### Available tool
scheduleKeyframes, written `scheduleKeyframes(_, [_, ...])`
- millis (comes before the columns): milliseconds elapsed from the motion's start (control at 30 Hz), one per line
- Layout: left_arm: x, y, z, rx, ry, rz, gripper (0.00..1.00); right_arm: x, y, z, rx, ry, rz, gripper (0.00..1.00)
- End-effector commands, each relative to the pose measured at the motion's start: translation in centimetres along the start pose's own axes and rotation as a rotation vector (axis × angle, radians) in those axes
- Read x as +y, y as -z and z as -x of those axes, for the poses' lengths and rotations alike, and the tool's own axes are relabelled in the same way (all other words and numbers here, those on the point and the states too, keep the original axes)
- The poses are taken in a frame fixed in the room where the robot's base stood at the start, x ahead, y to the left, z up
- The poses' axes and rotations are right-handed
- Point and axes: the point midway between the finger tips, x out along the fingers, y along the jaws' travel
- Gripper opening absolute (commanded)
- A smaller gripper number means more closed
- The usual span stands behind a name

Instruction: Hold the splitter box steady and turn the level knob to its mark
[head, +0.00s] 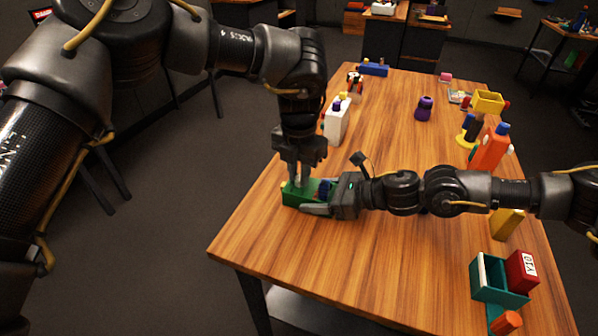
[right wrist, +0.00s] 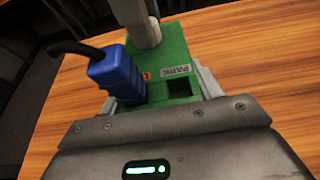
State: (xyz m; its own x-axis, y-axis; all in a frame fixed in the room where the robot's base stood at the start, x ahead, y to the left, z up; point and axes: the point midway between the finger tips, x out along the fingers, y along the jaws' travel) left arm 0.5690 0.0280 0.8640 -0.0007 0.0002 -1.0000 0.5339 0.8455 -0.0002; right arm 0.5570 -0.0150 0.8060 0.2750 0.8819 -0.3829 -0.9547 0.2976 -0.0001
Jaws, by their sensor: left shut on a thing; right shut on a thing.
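The green splitter box (head: 292,196) lies on the table near its left edge. It also shows in the right wrist view (right wrist: 174,48), with a blue plug (right wrist: 118,76), a dark square socket, a small red mark and a white label on top. My right gripper (head: 316,200) comes in from the right and is shut on the box, one finger (right wrist: 207,82) along each side. My left gripper (head: 298,183) points down onto the box's far end, shut on what seems to be the level knob. The knob is hidden by the fingers.
A black cable (right wrist: 75,47) runs from the blue plug. The table's front middle is clear.

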Motion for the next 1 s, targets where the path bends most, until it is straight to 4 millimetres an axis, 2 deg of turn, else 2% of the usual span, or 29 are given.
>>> scheduleKeyframes(267, [-0.05, -0.03, 0.03, -0.001, 0.001, 0.017, 0.00, -0.01, -0.04, 0.00, -0.001, 0.000, 0.000, 0.38])
scheduleKeyframes(467, [-0.10, -0.06, 0.01, -0.001, 0.004, 0.100, 0.00, -0.01, -0.04, 0.00, 0.000, 0.000, 0.000, 0.38])
scheduleKeyframes(1000, [-0.17, -0.08, 0.00, 0.001, 0.005, 0.578, 0.00, 0.02, -0.02, -0.02, 0.000, 0.000, 0.000, 0.38])
